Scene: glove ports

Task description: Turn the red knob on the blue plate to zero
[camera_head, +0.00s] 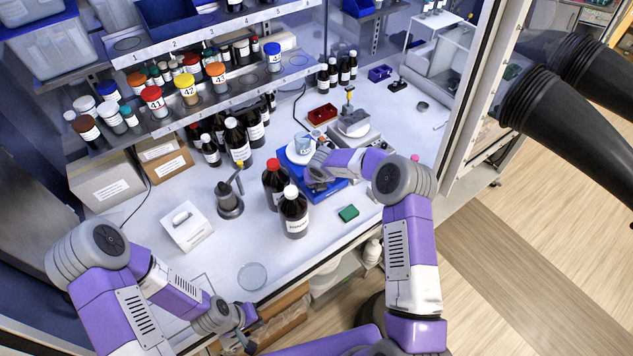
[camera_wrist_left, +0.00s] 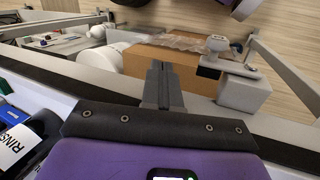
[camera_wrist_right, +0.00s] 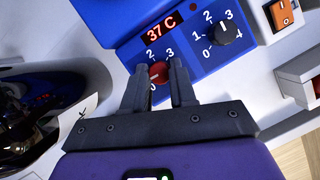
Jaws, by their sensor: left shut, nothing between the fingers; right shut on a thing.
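The blue plate (camera_head: 338,192) stands on the bench with a beaker on it. In the right wrist view its front panel (camera_wrist_right: 199,62) shows a "37 C" display, the red knob (camera_wrist_right: 158,72) with a number scale, and a black knob (camera_wrist_right: 222,32). My right gripper (camera_wrist_right: 160,75) is shut on the red knob, one finger on each side. The fingers hide part of its scale; a 0 shows below it, and I cannot tell where its pointer stands. My left gripper (camera_wrist_left: 163,72) is shut and empty; in the head view it hangs near the bench's front edge (camera_head: 245,314).
A red-capped bottle (camera_head: 275,183) and a white-capped bottle (camera_head: 293,212) stand left of my right wrist. A green block (camera_head: 348,213) lies in front of the blue plate. A white-topped plate (camera_head: 375,137) stands behind it. The front-middle of the bench is mostly clear.

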